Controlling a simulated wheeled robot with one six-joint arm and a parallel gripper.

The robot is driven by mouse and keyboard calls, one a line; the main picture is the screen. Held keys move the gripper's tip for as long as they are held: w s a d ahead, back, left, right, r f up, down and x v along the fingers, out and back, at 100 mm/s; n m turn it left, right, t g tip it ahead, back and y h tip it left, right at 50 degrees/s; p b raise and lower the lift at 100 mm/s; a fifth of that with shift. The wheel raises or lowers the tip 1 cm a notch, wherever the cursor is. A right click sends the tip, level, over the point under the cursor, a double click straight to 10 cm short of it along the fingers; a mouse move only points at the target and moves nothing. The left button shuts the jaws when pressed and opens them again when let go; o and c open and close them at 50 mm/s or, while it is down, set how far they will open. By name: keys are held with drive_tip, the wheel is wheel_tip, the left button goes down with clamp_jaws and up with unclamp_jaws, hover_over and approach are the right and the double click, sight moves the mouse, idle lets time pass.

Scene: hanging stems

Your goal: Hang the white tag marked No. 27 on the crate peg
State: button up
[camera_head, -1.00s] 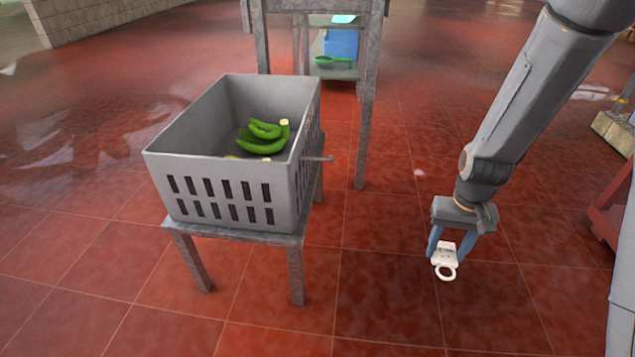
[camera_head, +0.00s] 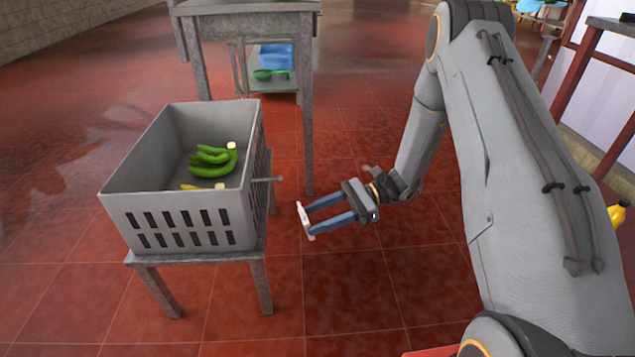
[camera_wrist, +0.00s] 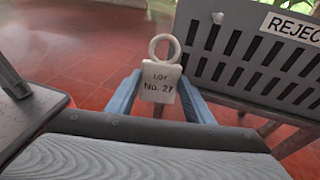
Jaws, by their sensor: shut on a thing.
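My gripper (camera_head: 308,222) is shut on the tag, which shows nearly edge-on in the head view (camera_head: 305,221). The grey crate (camera_head: 180,209) stands on a low stand to the left of my gripper. Its peg (camera_head: 266,179) sticks out from the crate's right side. The tag is apart from the peg, to its right and lower in the head view. In the wrist view the peg's tip (camera_wrist: 218,18) shows beyond the ring, up and to the right.
Green bananas (camera_head: 212,160) lie in the crate. A "REJEC..." label (camera_wrist: 291,27) is on the crate wall. Red tiled floor is clear around my gripper.

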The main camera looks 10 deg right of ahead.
drive_tip(key=w+r+m+t+y+p, duration=0.1)
drive_tip(key=w+r+m+t+y, duration=0.25)
drive_tip(key=w+r, duration=0.2)
drive_tip(key=a+f+b, duration=0.1)
drive_tip(key=a+f, duration=0.1)
drive_tip(key=a, duration=0.7)
drive_tip(key=shift+w+n+h, duration=0.25)
drive_tip(key=shift+n+h, duration=0.1)
drive_tip(key=shift+n, duration=0.1)
idle(0.5)
drive_tip(key=shift+f, duration=0.15)
idle(0.5)
drive_tip(key=o, duration=1.2)
